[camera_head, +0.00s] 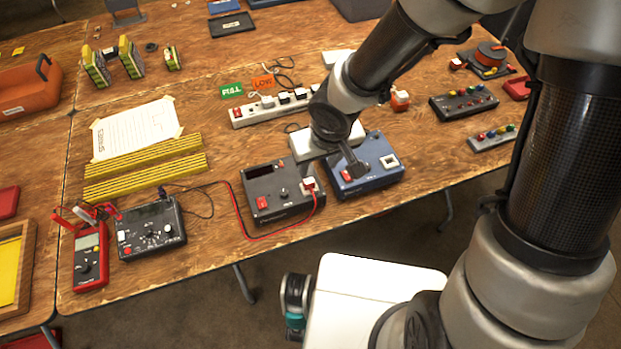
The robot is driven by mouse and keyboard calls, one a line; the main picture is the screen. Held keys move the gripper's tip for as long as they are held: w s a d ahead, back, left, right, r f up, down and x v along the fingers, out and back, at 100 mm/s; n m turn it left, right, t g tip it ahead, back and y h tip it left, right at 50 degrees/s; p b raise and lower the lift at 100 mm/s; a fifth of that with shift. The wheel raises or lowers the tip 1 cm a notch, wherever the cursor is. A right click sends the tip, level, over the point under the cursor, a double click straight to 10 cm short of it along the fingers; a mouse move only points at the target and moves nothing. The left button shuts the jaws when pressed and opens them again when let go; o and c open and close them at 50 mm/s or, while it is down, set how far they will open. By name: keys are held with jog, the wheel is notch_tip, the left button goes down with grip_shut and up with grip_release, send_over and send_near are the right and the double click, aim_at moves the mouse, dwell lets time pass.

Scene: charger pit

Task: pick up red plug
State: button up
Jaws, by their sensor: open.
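My gripper (353,168) points down over the blue box (376,181), its dark fingertips close to the box's top. The gap between the fingers is hard to see from here. A small red piece (346,176) shows on the blue box beside the fingertips, partly hidden by them. Other small red pieces could also be the red plug. One with a white top (309,184) sits at the right edge of the black box (272,194). An orange-red one with a white top (400,99) stands behind the blue box. I cannot tell which is meant.
A white power strip (255,114) with several plugs lies behind the boxes. A red cable loops in front of the black box to the meters (150,229) at left. Boxes with colored knobs (464,103) stand at right.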

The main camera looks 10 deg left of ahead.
jog(key=b, duration=0.2)
send_over(309, 181)
jog(key=s+d, duration=0.2)
notch_tip(309, 181, down, 6)
jog(key=b+x, duration=0.1)
jog(key=x, duration=0.1)
jog(key=a+b+x, duration=0.1)
jog(key=x, duration=0.2)
jog(key=shift+w+b, duration=0.25)
jog(key=shift+b, duration=0.05)
jog(key=shift+r, duration=0.1)
jog(key=c, duration=1.1)
